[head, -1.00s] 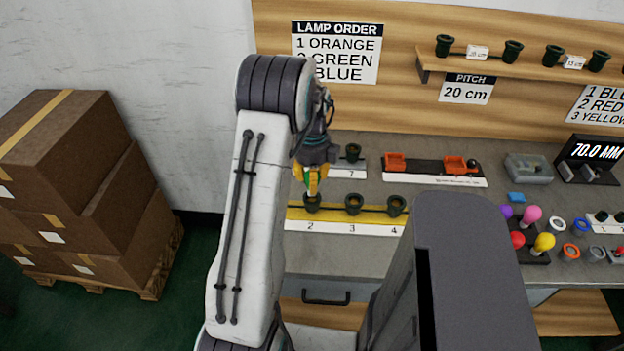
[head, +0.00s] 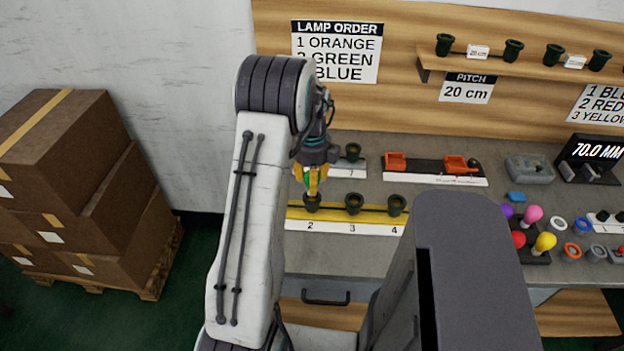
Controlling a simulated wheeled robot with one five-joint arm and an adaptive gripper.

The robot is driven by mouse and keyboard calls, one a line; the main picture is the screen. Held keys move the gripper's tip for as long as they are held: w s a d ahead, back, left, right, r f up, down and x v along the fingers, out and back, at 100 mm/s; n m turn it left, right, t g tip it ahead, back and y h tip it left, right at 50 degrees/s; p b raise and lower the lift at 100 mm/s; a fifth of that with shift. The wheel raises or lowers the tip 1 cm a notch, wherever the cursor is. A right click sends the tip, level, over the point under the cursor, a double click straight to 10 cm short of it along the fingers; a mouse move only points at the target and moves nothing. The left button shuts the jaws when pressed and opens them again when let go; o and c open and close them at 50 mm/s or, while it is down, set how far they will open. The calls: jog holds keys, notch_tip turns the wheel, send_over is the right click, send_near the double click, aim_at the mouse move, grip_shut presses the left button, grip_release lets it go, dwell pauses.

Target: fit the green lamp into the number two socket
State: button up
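The number two socket (head: 312,203) is a dark green cup on a yellow strip (head: 333,213), above the printed label 2. My gripper (head: 311,186) points down directly over this socket, with its yellow fingers on either side of the green lamp (head: 307,180). Only a small patch of green shows between the fingers. The fingertips are at or just above the socket's rim; I cannot tell whether the lamp's lower end is inside it. Sockets three (head: 354,203) and four (head: 396,205) stand empty to the right.
A socket (head: 353,152) on a white strip labelled 7 stands behind my gripper. Orange blocks (head: 396,161) sit on a dark rack at the back. Coloured knobs (head: 532,214) stand at the right.

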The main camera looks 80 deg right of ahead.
jog(key=shift+f+b, duration=0.8)
jog(key=shift+f, duration=0.35)
jog(key=o, duration=1.1)
jog(key=shift+r, duration=0.1)
notch_tip(320, 180, up, 12)
dwell(0.5)
